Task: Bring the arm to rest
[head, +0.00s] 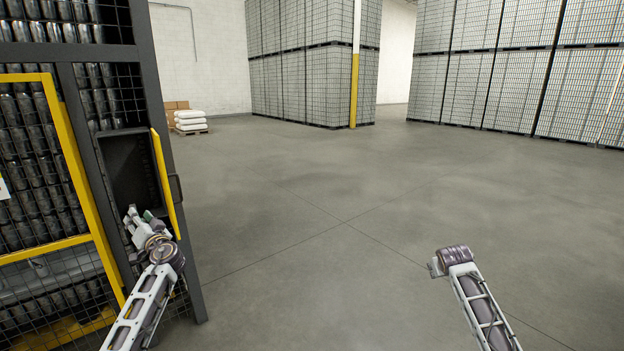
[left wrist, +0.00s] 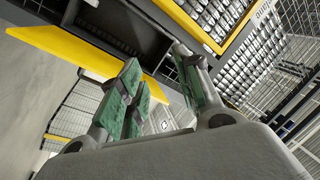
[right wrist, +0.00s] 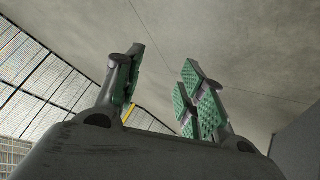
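My left gripper (head: 135,217) is raised beside the open compartment in the dark machine frame at the left of the head view. In the left wrist view its green-padded fingers (left wrist: 158,68) stand apart with nothing between them. My right arm comes in at the lower right over bare floor; its gripper is largely hidden behind the wrist in the head view. In the right wrist view the right gripper's green-padded fingers (right wrist: 163,76) stand apart and empty.
The dark compartment (head: 128,177) has an open yellow-edged door (head: 166,185) close to my left gripper. Caged racks of cans (head: 30,140) fill the left side. White sacks (head: 190,120) and tall can pallets (head: 313,85) stand far back. The grey floor (head: 330,200) between is clear.

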